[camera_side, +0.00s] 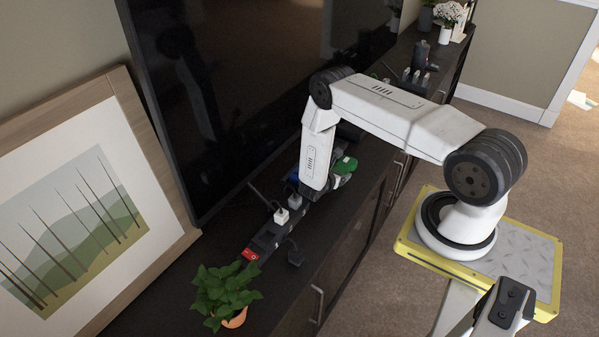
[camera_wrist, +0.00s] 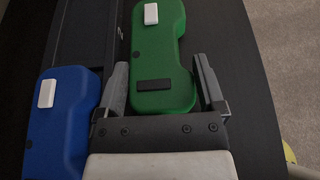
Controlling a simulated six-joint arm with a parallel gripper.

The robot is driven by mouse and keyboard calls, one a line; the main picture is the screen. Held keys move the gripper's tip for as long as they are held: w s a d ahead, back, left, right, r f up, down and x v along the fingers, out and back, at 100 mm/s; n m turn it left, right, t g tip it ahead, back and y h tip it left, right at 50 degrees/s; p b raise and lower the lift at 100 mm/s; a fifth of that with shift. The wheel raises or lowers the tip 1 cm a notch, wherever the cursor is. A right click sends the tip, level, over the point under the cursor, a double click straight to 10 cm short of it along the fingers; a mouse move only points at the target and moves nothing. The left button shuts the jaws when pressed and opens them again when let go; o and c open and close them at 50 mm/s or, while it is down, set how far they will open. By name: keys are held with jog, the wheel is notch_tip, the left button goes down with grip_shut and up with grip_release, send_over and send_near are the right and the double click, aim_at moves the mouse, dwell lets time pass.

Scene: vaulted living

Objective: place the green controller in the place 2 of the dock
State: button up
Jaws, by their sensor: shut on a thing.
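The green controller (camera_wrist: 160,60) lies between the two fingers of my gripper (camera_wrist: 161,72) in the wrist view. The fingers are shut on its sides near its wide end, which has a black bar; a white block is at its far end. In the side view the green controller (camera_side: 345,166) shows just right of my white arm link, which hides most of the gripper. A blue controller (camera_wrist: 60,125) with a white block is left of my gripper. A dark framed tray, possibly the dock (camera_wrist: 88,30), is left of the green controller; its places cannot be told apart.
A large television (camera_side: 250,80) stands along the back.

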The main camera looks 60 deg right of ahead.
jog(key=shift+f, duration=0.1)
jog(key=o, duration=1.1)
jog(key=shift+o, duration=0.2)
jog(key=shift+a+r, duration=0.2)
jog(key=v, duration=1.1)
jog(key=shift+a+r, duration=0.15)
jog(key=shift+a, duration=0.15)
